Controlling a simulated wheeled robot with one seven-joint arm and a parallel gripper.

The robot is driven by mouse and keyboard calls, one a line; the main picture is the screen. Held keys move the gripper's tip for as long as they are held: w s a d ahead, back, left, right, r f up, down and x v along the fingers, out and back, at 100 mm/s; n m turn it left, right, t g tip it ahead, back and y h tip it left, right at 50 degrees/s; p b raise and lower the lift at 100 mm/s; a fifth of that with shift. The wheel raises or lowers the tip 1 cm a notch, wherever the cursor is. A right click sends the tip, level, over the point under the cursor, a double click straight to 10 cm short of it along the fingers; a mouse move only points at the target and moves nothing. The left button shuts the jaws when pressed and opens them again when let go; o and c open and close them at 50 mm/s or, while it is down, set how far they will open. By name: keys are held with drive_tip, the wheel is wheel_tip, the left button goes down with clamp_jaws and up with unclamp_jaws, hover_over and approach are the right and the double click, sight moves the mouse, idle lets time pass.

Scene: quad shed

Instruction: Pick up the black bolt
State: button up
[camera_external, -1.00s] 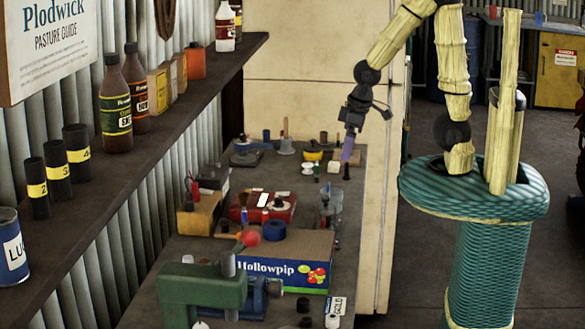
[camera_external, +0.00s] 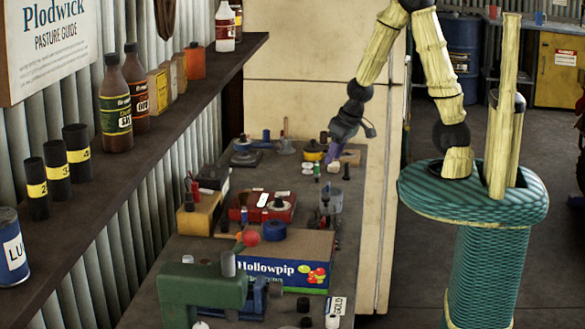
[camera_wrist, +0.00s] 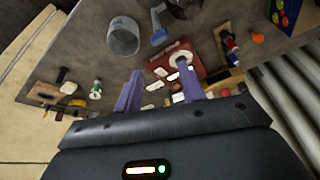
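A small dark upright piece, which looks like the black bolt (camera_external: 346,172), stands on the bench near its right edge, just below my gripper in the external view. A dark piece that seems to be the same bolt (camera_wrist: 62,75) shows at the left in the wrist view, left of both fingers. My gripper (camera_external: 340,158) is tilted low over the far part of the bench. In the wrist view its two purple fingers (camera_wrist: 160,88) are apart, with nothing held between them.
A small green-and-white item (camera_wrist: 96,88) and a yellow item (camera_wrist: 74,103) are near the bolt. A grey cup (camera_wrist: 123,38) and a red tray (camera_wrist: 184,49) with white pieces lie nearby. The cream cabinet (camera_external: 310,95) stands behind the bench (camera_external: 347,215).

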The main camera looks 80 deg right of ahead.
drive_tip(key=d+f+m+t+b, duration=0.1)
drive_tip(key=d+f+m+t, duration=0.1)
drive_tip(key=d+f+m, duration=0.3)
drive_tip(key=s+d+f+m+t+b, duration=0.1)
drive_tip(key=d+f+m, duration=0.4)
drive_tip(key=s+d+f+m+t+b, duration=0.1)
drive_tip(key=d+f+m+t, duration=0.1)
drive_tip(key=d+f+m, duration=0.3)
drive_tip(key=shift+d+f+t, duration=0.25)
drive_tip(key=shift+d+t, duration=0.05)
drive_tip(key=shift+d, duration=0.3)
drive_tip(key=s+d+m+t+h, duration=0.1)
drive_tip(key=m, duration=0.2)
drive_tip(key=s+d+f+m+t+h+b, duration=0.1)
drive_tip(key=s+d+m, duration=0.1)
drive_tip(key=m, duration=0.2)
drive_tip(key=s+d+f+m+t+h+b, duration=0.1)
drive_tip(key=m+t, duration=0.1)
drive_tip(key=m, duration=0.1)
drive_tip(key=shift+s+d+f+m, duration=0.1)
drive_tip(key=shift+s+d+m, duration=0.05)
drive_tip(key=shift+s+m, duration=0.2)
drive_tip(key=s+d+m+h, duration=0.3)
drive_tip(key=s+m+h, duration=0.4)
drive_tip(key=m, duration=0.6)
drive_tip(key=shift+s+m+t+h+b, duration=0.3)
drive_tip(key=shift+m, duration=0.05)
